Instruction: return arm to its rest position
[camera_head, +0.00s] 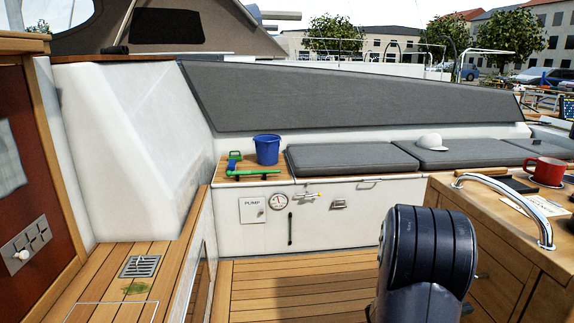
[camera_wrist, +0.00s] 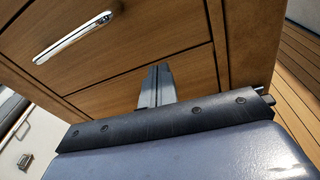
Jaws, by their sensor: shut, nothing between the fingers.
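My arm (camera_head: 428,255) shows as a dark, rounded link at the lower right of the head view, in front of the wooden cabinet. My gripper (camera_wrist: 153,80) shows in the wrist view, with its fingers together and nothing between them. It points toward the wooden drawer fronts (camera_wrist: 200,70) of the cabinet. The gripper's fingertips do not show in the head view. I cannot tell how far the fingers are from the wood.
The cabinet top (camera_head: 460,195) carries a steel grab rail (camera_head: 543,225) and a red mug (camera_head: 545,170). A blue bucket (camera_head: 267,149) stands on the bench left of the grey cushions (camera_head: 350,158). The teak floor (camera_head: 290,285) is clear left of my arm.

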